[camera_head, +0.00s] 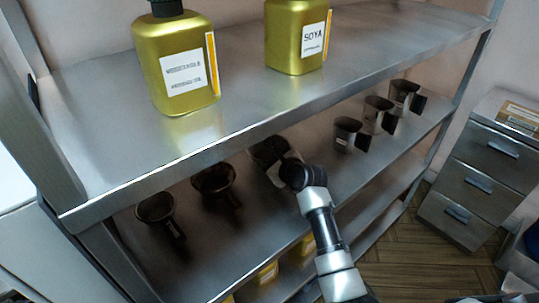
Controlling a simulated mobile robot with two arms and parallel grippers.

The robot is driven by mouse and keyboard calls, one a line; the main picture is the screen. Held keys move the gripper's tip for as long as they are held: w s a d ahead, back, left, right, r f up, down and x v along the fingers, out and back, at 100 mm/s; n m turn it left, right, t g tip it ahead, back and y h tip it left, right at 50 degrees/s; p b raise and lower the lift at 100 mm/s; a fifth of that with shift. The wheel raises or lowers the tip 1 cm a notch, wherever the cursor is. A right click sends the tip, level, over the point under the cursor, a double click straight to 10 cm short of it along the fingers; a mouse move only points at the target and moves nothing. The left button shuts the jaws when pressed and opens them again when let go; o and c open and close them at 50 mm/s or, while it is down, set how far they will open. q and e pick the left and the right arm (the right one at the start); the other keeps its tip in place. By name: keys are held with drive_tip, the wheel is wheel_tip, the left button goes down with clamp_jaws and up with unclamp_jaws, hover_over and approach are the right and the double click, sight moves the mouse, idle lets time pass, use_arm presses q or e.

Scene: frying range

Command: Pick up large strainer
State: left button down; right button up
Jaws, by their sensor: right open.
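Several dark round-bowled utensils with handles, which look like strainers, stand in a row on the middle shelf. One is at the left (155,207), one is beside it (213,179), and a third (268,149) is in the middle. I cannot tell for certain which is the large strainer. My right gripper (277,170) is open at the third one, and my wrist hides its handle side. I cannot tell whether the fingers touch it. My left gripper is not in view.
The metal upper shelf (240,100) overhangs the row and carries two gold bottles, one left (176,95) and one labelled SOYA (283,48). Three smaller handled cups (347,130) stand right on the middle shelf. Yellow items (267,272) sit below. A drawer cabinet (478,184) stands right.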

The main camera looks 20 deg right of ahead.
sight(259, 158)
drive_tip(key=x, duration=0.4)
drive_tip(key=shift+w+a+f+p, duration=0.15)
drive_tip(key=shift+a+f+p, duration=0.1)
drive_tip(key=shift+a+p, duration=0.1)
drive_tip(key=shift+w+a+f, duration=0.1)
drive_tip(key=shift+w+f, duration=0.2)
drive_tip(key=shift+w, duration=0.2)
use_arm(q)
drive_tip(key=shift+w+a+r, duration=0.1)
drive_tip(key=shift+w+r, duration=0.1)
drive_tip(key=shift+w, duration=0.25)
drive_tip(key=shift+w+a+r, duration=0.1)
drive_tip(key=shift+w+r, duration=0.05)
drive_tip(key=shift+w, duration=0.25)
use_arm(e)
drive_tip(key=shift+c, duration=0.3)
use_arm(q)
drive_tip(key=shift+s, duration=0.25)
use_arm(e)
clamp_jaws()
